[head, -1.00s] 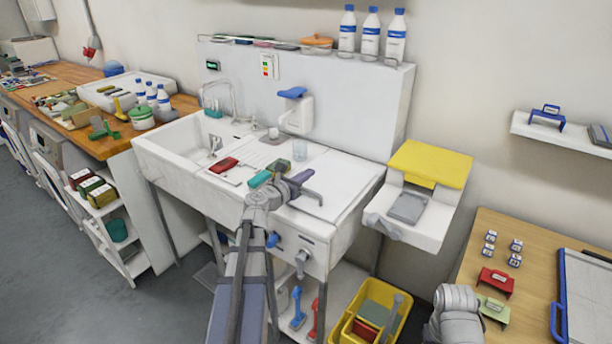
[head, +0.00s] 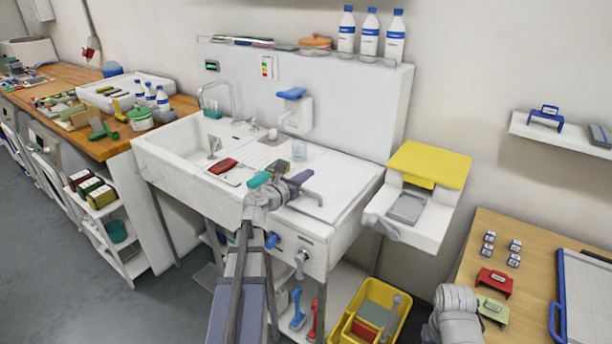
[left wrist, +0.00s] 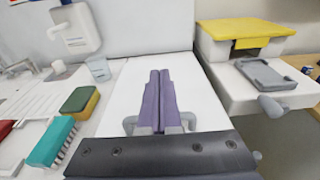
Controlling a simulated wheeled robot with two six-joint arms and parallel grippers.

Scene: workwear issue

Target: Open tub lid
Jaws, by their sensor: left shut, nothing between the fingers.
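The tub lid appears to be the flat white panel (head: 347,178) at the right end of the white sink unit; it lies flat and looks closed. It also fills the middle of the left wrist view (left wrist: 122,92). My left gripper (head: 308,176) is over this panel, its purple fingers (left wrist: 160,78) pressed together with nothing between them. Grey curved pieces (left wrist: 189,120) show on both sides of the fingers; they may be a handle on the lid, but I cannot tell. Whether the fingers touch the lid is unclear. My right gripper is out of view.
Left of the panel lie a teal brush (left wrist: 52,142), a green-yellow sponge (left wrist: 79,103) and a clear cup (left wrist: 99,69). A red item (head: 223,165) lies near the basin. A white unit with a yellow top (head: 430,163) stands at the right. A soap dispenser (head: 297,115) hangs behind.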

